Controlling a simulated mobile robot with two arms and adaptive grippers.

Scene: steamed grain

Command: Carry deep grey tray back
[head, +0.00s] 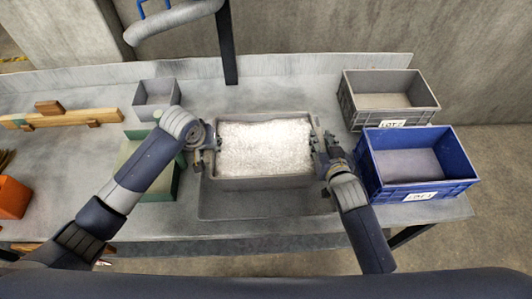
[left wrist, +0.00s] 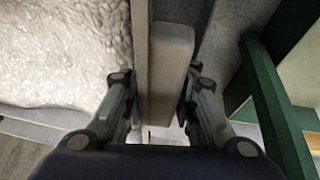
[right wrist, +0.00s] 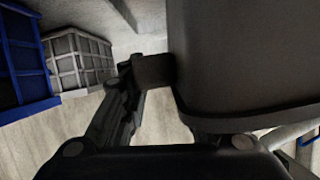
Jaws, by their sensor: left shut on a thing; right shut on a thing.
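The deep grey tray (head: 265,183) is filled with white steamed grain (head: 265,145) and sits level in the middle of the head view. My left gripper (head: 203,150) is shut on the tray's left end; in the left wrist view its fingers (left wrist: 160,105) close around the grey handle (left wrist: 170,65), with the grain to the left. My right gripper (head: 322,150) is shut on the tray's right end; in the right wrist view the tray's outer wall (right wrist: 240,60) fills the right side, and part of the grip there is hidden.
A blue crate (head: 455,188) and a grey crate (head: 390,87) stand close on the right. A green container (head: 165,190) and small grey bin (head: 157,99) stand left. Wood pieces (head: 60,118) and an orange container (head: 12,198) lie farther left. A recessed basin (head: 260,210) shows below the tray.

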